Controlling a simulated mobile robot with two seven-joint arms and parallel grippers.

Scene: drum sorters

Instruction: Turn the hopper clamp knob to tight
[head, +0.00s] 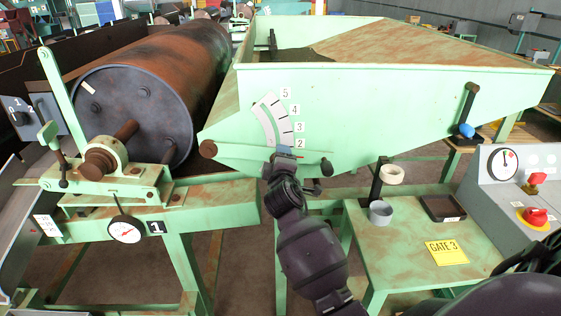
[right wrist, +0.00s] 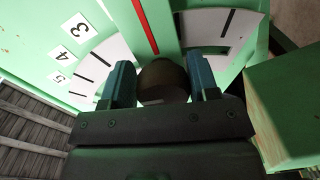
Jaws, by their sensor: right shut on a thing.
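The round dark brown knob (right wrist: 163,82) sits between the blue fingers of my right gripper (right wrist: 162,76) in the right wrist view. It appears to be the hopper clamp knob. The fingers are shut on its sides. In the head view my right gripper (head: 283,154) is at the lower front of the green hopper (head: 385,115) and hides the knob. A white scale (head: 272,118) numbered 2 to 5 is just above it. A red pointer line (right wrist: 146,25) crosses the scale beyond the knob in the right wrist view. My left gripper is not in view.
A rusty drum (head: 135,105) on a green frame stands left. A green table (head: 405,245) at the right holds a grey cup (head: 380,212), a dark tray (head: 442,208) and a yellow GATE 3 sign (head: 447,252). A grey control box (head: 515,185) stands beyond. A green block (right wrist: 285,110) is close right of the wrist.

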